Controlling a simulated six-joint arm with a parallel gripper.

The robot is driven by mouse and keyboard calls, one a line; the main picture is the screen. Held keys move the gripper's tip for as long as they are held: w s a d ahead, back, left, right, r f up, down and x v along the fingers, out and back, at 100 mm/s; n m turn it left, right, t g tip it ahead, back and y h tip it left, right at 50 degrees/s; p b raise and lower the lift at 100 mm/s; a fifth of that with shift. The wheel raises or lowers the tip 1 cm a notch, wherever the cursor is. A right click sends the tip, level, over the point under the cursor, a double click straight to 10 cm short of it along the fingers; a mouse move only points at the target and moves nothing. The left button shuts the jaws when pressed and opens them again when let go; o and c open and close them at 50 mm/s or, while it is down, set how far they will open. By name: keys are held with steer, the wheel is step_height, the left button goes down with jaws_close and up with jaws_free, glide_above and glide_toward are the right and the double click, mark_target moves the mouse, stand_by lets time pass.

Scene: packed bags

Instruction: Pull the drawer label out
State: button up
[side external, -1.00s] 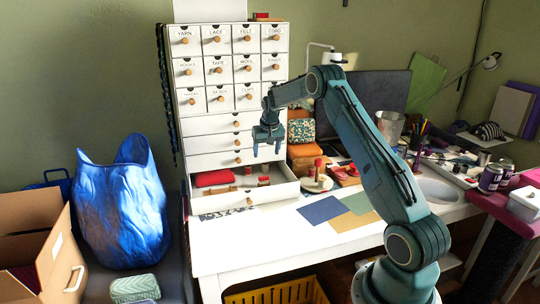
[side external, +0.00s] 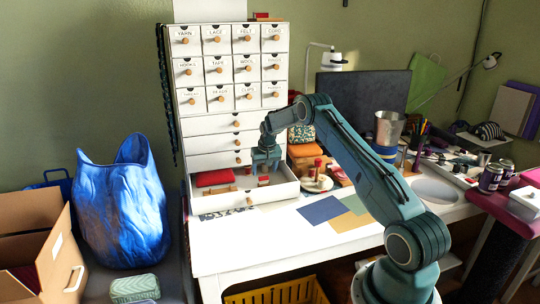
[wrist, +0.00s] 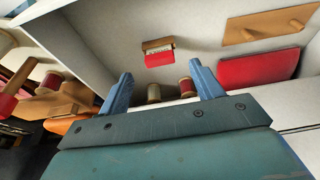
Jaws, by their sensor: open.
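A white drawer (side external: 240,199) stands pulled out of the cabinet, with small items inside. In the wrist view, a small red piece with a pale marked strip and a tan wooden edge (wrist: 158,53) lies in the drawer (wrist: 215,50); it may be the label, but I cannot read it. My gripper (side external: 264,171) is low over the right part of the open drawer, fingers pointing down. In the wrist view my gripper (wrist: 163,86) is open and empty, with two small spools (wrist: 154,93) (wrist: 187,87) showing between its fingers. The red piece is beyond the fingertips.
A red cloth (side external: 214,178) and a wooden piece with two pegs (wrist: 266,25) are also in the drawer. Labelled small drawers (side external: 219,69) rise above. The drawer walls are close around my gripper. A blue bag (side external: 125,205) stands left; the white table (side external: 270,245) is largely clear.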

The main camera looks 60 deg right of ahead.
mark_target(264, 177)
steer(key=shift+x, duration=1.95)
steer(key=c, duration=1)
steer(key=shift+c, duration=0.2)
steer(key=shift+r, duration=0.3)
steer(key=shift+r, duration=0.35)
steer(key=shift+r, duration=0.3)
steer(key=shift+r, duration=0.4)
steer(key=shift+r, duration=0.4)
